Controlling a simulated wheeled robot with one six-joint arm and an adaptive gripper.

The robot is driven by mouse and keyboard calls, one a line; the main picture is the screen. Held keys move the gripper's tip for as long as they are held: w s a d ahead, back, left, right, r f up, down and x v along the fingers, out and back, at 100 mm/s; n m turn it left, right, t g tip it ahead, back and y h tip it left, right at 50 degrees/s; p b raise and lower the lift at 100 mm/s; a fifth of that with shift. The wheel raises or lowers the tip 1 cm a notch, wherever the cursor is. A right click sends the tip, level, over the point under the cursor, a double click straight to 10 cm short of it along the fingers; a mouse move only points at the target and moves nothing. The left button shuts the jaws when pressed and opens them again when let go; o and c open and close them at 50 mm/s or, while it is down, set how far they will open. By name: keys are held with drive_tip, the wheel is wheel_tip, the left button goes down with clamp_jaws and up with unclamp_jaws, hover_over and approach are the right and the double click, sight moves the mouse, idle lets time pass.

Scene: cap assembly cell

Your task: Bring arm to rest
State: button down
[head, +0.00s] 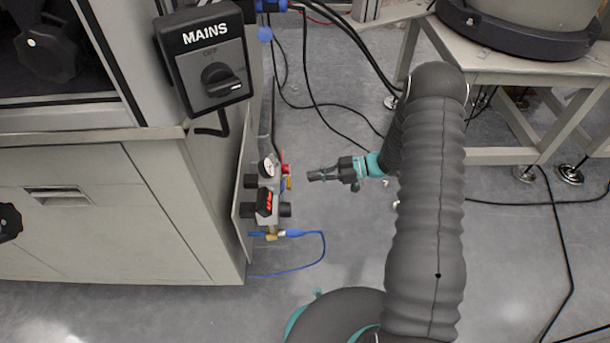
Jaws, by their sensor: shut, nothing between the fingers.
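My arm, in a dark grey ribbed sleeve, rises from the bottom of the head view and bends over at the top right of centre. My gripper (318,174) points left and is shut and empty. It is in the open space to the right of the valve and gauge assembly (267,190), apart from it. A pressure gauge (268,168), a red part (285,169) and a blue hose (318,252) are on that assembly.
A grey cabinet (190,215) with a MAINS switch box (212,65) stands on the left. A table (500,67) bearing a round machine (540,20) is at the upper right. Black cables (305,75) lie across the grey floor. Clear floor lies below the gripper.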

drive_tip(key=shift+d+r, duration=0.2)
drive_tip(key=shift+d, duration=0.45)
